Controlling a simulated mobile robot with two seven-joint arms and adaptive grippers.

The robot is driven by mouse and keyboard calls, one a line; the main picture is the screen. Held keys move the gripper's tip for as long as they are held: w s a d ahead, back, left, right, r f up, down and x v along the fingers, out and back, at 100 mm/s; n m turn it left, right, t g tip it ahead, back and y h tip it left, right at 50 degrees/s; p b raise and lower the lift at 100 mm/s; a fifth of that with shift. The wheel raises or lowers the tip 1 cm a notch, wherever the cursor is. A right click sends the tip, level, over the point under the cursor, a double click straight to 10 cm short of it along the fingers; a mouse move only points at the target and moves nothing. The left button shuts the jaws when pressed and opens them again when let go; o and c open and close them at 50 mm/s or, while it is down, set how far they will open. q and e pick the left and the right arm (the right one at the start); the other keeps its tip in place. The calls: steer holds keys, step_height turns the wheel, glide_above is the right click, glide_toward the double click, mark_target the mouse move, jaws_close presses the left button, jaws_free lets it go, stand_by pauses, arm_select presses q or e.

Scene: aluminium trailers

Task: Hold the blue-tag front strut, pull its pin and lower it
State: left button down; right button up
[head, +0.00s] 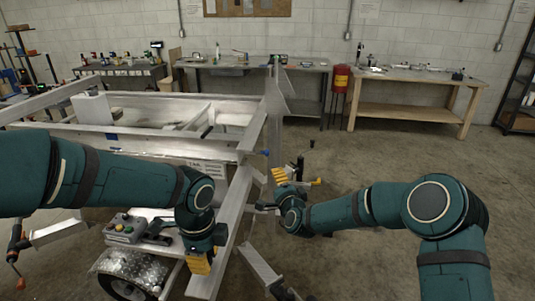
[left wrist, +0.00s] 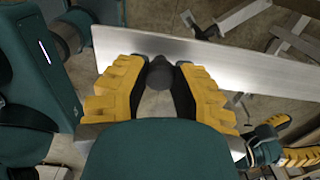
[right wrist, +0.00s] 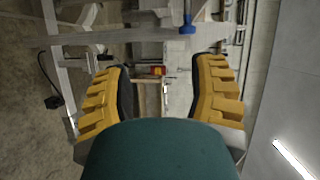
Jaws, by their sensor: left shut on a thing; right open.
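My left gripper (head: 200,262) points down beside a long aluminium beam. In the left wrist view its yellow fingers (left wrist: 160,88) are shut on a dark round-ended piece (left wrist: 160,72), close against a pale metal beam (left wrist: 215,62). What this piece belongs to is hidden. My right gripper (head: 297,179) is open at the right side of the trailer frame. A small blue part (head: 266,152) is at the frame corner near the right gripper; a blue piece (right wrist: 188,24) also shows in the right wrist view. I cannot tell which bar is the strut.
The aluminium trailer frame (head: 190,100) fills the left and middle.

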mark_target(267, 153)
steer(key=shift+m+t, duration=0.6)
steer(key=shift+m, duration=0.1)
steer(key=shift+r+x, duration=0.55)
steer(key=shift+x, duration=1.75)
steer(key=shift+r+x, duration=0.55)
steer(key=shift+x, duration=1.75)
steer(key=shift+r+x, duration=0.5)
steer(key=shift+x, duration=1.8)
